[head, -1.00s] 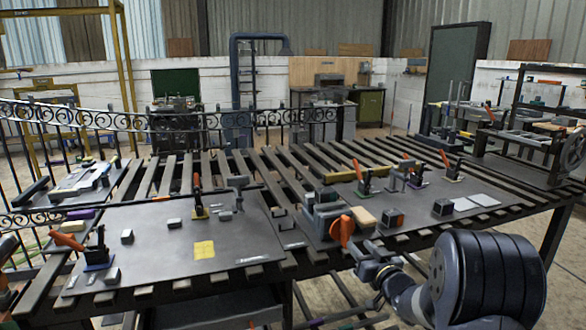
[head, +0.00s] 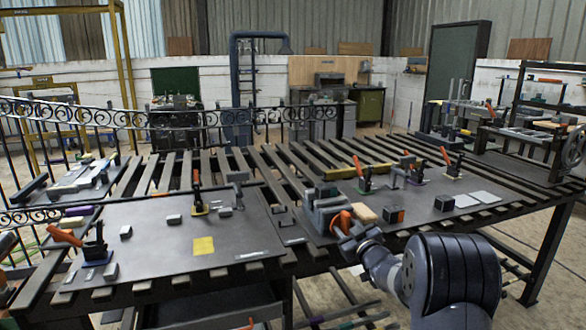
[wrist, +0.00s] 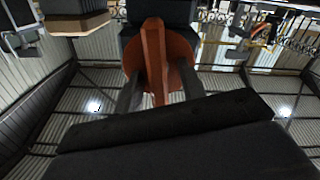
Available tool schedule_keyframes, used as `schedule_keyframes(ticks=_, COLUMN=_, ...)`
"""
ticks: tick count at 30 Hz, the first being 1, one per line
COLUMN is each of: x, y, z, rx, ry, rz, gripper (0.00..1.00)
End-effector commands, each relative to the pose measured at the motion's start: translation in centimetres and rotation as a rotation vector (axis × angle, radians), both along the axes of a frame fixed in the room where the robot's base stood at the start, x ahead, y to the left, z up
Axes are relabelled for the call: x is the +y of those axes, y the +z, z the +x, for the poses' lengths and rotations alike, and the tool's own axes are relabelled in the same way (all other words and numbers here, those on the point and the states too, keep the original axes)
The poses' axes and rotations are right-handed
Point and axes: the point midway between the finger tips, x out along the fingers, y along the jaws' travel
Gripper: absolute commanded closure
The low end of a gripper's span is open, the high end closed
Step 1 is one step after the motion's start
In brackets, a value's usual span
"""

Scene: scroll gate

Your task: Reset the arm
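My gripper (head: 350,234) is at the front edge of the workbench, right at the orange knob (head: 338,222) on the front of a grey vise-like block (head: 326,206). The wrist view is tilted upside down. In it the knob (wrist: 160,58) shows as an orange disc with a raised ridge. My two dark fingers (wrist: 158,92) lie on either side of the ridge, with gaps that seem to remain. I cannot tell whether they touch it. In the head view my arm hides part of the knob.
The slatted workbench carries a dark plate (head: 150,215) at left with a yellow sheet (head: 204,245). Orange-handled clamps (head: 366,180) stand at right. A tan block (head: 365,214) and a dark block (head: 394,215) sit close right of the knob. A scroll gate (head: 90,115) stands behind.

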Motion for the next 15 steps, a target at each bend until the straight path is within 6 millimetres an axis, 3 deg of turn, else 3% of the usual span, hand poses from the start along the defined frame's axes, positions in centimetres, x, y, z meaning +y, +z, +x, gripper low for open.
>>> schedule_keyframes(ticks=4, x=0.1, y=-0.2, z=0.0, rx=-0.043, ry=0.0, rz=-0.125, gripper=0.62)
schedule_keyframes(ticks=15, x=-2.0, y=0.0, z=-6.2, rx=-0.04, ry=-0.002, rz=-0.121, gripper=0.62)
